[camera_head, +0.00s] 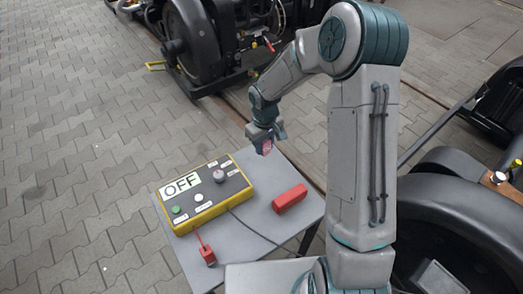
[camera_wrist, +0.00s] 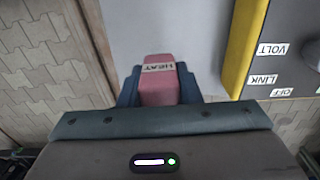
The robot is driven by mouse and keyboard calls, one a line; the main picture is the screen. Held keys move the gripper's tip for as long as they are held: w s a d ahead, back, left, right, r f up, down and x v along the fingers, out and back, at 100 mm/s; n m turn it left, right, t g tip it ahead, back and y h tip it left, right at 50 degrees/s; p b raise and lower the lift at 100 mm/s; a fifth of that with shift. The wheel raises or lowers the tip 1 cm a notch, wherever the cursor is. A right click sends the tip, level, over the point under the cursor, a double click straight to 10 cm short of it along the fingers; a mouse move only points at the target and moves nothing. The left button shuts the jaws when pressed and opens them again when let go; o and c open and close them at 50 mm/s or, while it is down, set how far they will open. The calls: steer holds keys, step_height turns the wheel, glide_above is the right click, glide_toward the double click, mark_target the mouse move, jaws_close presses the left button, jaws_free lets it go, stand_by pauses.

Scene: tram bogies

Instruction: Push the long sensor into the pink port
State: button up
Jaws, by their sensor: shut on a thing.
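My gripper (camera_head: 265,138) is shut on a pinkish-red block (camera_wrist: 159,88) with a white label reading HEAT; its lower end pokes out below the fingers in the head view. In the wrist view my gripper (camera_wrist: 158,87) has one blue-grey finger on each side of the block. It is held up near the table's far corner, to the right of the yellow box. A red device with a thin red stalk (camera_head: 208,256) stands at the table's front. I cannot tell which thing is the long sensor, and I cannot make out a pink port.
A dark cable crosses the table. Black wheeled bogies (camera_head: 196,38) stand behind and at right.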

steer(key=s+d+r, duration=0.2)
steer(key=d+r, duration=0.1)
steer(key=d, duration=0.2)
steer(key=s+d+r+p, duration=0.1)
steer(key=s+d+r, duration=0.1)
steer(key=d, duration=0.3)
steer(key=shift+s+r, duration=0.25)
steer(key=shift+r, duration=0.35)
steer(key=shift+w, duration=0.1)
steer(key=w+r+m, duration=0.1)
steer(key=m, duration=0.1)
steer(key=w+r+m, duration=0.1)
steer(key=m, duration=0.1)
steer(key=w+r+m, duration=0.1)
steer(key=m, duration=0.1)
steer(key=shift+w+r, duration=0.15)
